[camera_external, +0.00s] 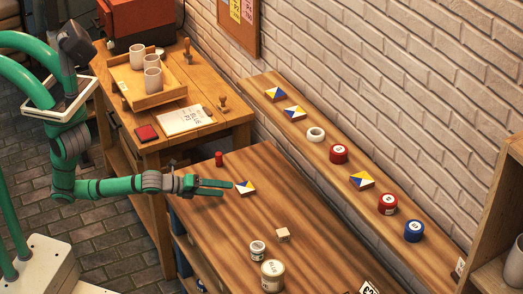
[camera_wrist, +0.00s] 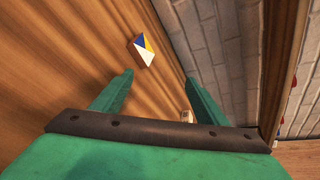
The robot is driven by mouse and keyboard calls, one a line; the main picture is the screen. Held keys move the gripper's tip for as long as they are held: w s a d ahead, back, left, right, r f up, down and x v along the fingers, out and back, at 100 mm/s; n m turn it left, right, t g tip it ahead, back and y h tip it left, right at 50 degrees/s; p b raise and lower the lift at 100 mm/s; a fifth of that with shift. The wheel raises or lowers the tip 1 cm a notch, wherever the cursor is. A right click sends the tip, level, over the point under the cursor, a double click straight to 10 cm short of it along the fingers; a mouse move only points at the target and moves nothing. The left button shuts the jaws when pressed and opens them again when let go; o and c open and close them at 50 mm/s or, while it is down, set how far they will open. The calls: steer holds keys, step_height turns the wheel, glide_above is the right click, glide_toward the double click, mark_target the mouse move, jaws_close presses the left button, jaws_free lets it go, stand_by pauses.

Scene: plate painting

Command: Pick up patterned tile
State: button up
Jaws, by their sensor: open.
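A patterned tile (camera_external: 245,187) in blue, white and yellow lies flat on the striped wooden bench, near its far left part. It also shows in the wrist view (camera_wrist: 143,51), above the fingertips and left of centre. My gripper (camera_external: 231,188) is open and empty, its fingers pointing right toward the tile, just left of it. In the wrist view my gripper (camera_wrist: 159,77) has its two green fingers wide apart, with the tile beyond their tips, nearer the left finger. Similar tiles lie on the wall shelf: two at the far end (camera_external: 275,94) (camera_external: 294,112) and one mid-shelf (camera_external: 361,179).
A small red object (camera_external: 219,159) stands on the bench behind my gripper.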

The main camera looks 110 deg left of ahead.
mark_target(248, 186)
steer(key=m, duration=0.2)
steer(key=a+m+g, duration=0.1)
steer(key=m, duration=0.2)
steer(key=shift+s+a+f+m+y, duration=0.3)
steer(key=shift+s+a+m+y, duration=0.1)
steer(key=m, duration=0.1)
steer(key=a+m+g, duration=0.1)
steer(key=m, duration=0.1)
steer(key=shift+s+a+r+y, duration=0.15)
steer(key=shift+s+y, duration=0.05)
steer(key=shift+y, duration=0.2)
steer(key=shift+w+a+m, duration=0.1)
steer(key=shift+m, duration=0.2)
steer(key=x, duration=0.5)
steer(key=shift+d+x, duration=0.15)
steer(key=shift+x, duration=1.25)
steer(key=shift+d+x, duration=0.2)
steer(key=shift+x, duration=1.15)
steer(key=shift+w, duration=0.2)
steer(key=c, duration=1.2)
